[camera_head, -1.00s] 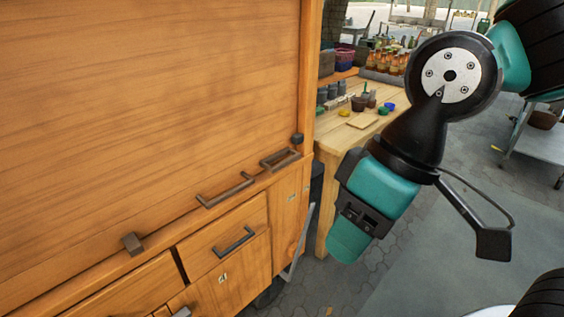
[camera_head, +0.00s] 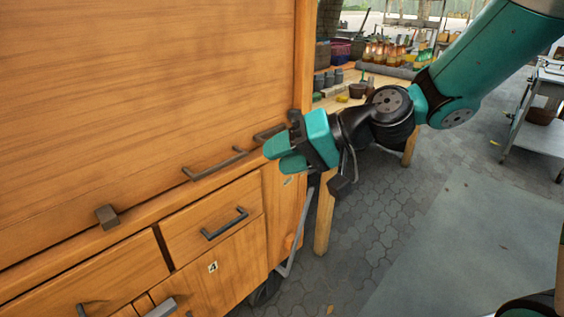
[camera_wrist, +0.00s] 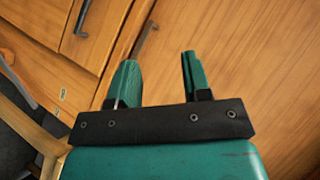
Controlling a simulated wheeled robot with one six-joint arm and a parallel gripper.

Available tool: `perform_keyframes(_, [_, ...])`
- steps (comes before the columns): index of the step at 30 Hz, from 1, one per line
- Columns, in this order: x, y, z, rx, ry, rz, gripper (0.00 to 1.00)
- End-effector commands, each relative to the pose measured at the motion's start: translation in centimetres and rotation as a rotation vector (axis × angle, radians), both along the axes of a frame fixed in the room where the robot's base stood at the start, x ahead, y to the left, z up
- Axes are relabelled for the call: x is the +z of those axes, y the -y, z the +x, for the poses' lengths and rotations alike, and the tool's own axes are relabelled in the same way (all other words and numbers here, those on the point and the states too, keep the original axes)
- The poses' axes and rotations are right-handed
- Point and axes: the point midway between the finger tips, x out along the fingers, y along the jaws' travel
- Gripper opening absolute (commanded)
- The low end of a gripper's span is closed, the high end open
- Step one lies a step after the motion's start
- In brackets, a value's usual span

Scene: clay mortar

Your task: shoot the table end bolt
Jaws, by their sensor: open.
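A wooden cart (camera_head: 150,90) with a large upright panel fills the left of the head view. Along the panel's lower edge are a small dark block (camera_head: 107,216), a long bar handle (camera_head: 212,165) and a second bar (camera_head: 268,133) nearer the table. Another small dark block (camera_head: 295,117) sits at the table end, just above my gripper. I cannot tell which of these is the table end bolt. My gripper (camera_head: 277,157) is open and empty in front of the cart's right end. The wrist view shows its spread fingers (camera_wrist: 160,66) with a dark bar (camera_wrist: 145,40) beyond them.
Below the panel are drawers with handles, one (camera_head: 225,223) near the cart's right end. A wooden table (camera_head: 325,210) with pots and bottles stands behind my arm. A grey metal cart (camera_head: 530,130) is at the far right. The paved floor between is open.

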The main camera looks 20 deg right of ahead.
Motion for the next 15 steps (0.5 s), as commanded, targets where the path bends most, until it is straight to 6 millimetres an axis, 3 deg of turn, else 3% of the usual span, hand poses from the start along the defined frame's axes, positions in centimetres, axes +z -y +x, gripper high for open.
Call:
perform_keyframes(1, [-4.2,2.1,3.1,-0.118,-0.014,0.114,0.44])
perform_keyframes(3, [-6.4,5.1,6.6,-0.274,-0.014,0.266,0.44])
perform_keyframes(6, [-8.9,9.8,10.1,-0.472,-0.011,0.446,0.44])
perform_keyframes(10, [-11.1,14.5,12.4,-0.644,-0.008,0.598,0.44])
perform_keyframes(15, [-11.4,16.5,13.4,-0.718,-0.005,0.662,0.44])
